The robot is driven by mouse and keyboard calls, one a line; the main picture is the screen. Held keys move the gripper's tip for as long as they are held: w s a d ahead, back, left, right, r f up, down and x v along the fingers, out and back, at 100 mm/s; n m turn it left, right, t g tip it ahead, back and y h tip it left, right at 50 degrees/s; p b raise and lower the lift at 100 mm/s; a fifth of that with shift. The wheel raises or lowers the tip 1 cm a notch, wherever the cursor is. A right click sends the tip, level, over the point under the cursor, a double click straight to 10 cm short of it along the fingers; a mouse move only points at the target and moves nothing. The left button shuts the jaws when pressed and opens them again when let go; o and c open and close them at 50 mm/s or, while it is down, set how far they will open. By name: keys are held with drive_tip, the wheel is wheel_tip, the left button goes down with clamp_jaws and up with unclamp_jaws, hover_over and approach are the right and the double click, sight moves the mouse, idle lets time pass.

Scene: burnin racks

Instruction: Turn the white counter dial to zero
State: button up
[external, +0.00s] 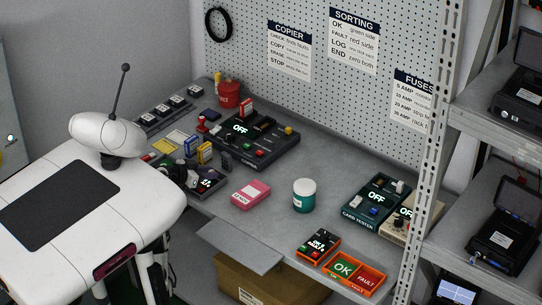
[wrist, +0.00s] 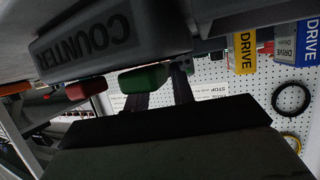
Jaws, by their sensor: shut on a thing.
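The counter (external: 208,184) is a dark box with a lit display at the left front of the bench. In the wrist view the counter (wrist: 95,38) hangs close at upper left, upside down, with a red button (wrist: 87,88) and a green button (wrist: 145,78). My gripper (external: 186,176) is at the counter's left side in the external view. In the wrist view the two dark fingers of my gripper (wrist: 163,88) reach behind the green button. They are shut on the white dial, which is mostly hidden by the fingers and the button.
Blue and yellow drive boxes (external: 205,152) stand just behind the counter. A copier panel (external: 255,140) reading OFF is farther back. A pink box (external: 251,193) and a teal jar (external: 304,195) stand to the right.

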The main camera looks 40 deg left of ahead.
drive_tip(key=shift+d+n+y, duration=0.1)
drive_tip(key=shift+n+y, duration=0.5)
drive_tip(key=shift+y, duration=0.1)
drive_tip(key=o, duration=1)
drive_tip(key=p+v, duration=0.8)
drive_tip(key=v, duration=0.6)
drive_tip(key=shift+f, duration=0.1)
drive_tip(key=shift+f, duration=0.1)
